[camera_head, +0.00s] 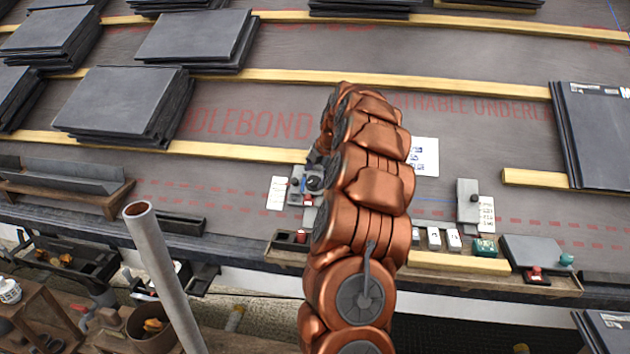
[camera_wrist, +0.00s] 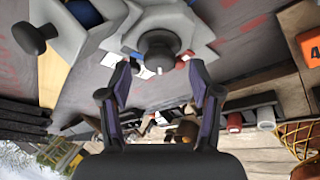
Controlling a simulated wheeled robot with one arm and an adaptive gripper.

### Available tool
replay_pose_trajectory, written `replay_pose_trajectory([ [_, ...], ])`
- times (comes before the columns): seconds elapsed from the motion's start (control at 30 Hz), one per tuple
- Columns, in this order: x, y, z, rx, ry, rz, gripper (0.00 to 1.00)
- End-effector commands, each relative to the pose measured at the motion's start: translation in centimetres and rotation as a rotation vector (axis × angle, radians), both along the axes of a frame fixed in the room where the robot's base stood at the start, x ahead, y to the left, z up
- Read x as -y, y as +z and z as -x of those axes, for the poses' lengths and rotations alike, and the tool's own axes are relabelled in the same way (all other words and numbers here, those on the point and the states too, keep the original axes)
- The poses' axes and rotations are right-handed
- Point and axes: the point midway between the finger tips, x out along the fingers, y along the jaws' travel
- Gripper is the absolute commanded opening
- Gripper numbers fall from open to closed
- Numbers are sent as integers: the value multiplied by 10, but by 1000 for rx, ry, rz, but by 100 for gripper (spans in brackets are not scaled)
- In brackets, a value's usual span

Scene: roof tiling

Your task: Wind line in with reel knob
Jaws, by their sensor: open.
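The reel (camera_head: 297,190) is a grey device on the underlay, left of my arm in the head view and partly hidden by it. In the wrist view the grey reel body (camera_wrist: 125,28) fills the top. A dark round knob (camera_wrist: 157,48) stands out between and just beyond my fingertips; a second black knob (camera_wrist: 34,38) sticks out at the left. My gripper (camera_wrist: 161,78) is open and empty, its two fingers apart, with no visible contact on the knob. In the head view it is mostly hidden behind my arm.
Slate stacks (camera_head: 125,100) lie at left and another (camera_head: 597,135) at right, among wooden battens (camera_head: 225,151). A grey block device (camera_head: 468,203) stands right of my arm. A grey pole (camera_head: 160,265) rises at front left. A wooden tray (camera_head: 500,277) with small items lies along the front edge.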

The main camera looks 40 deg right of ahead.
Motion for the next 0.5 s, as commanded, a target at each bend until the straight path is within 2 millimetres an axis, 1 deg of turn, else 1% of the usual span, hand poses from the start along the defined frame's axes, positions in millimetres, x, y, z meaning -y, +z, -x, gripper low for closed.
replay_pose_trajectory([
  [0.03,0,-8,-3,-1,0,0,63],
  [0.13,1,-15,-7,1,0,1,63],
  [0.43,1,-17,-8,2,0,1,63],
  [0.5,1,-17,-8,2,0,0,56],
])
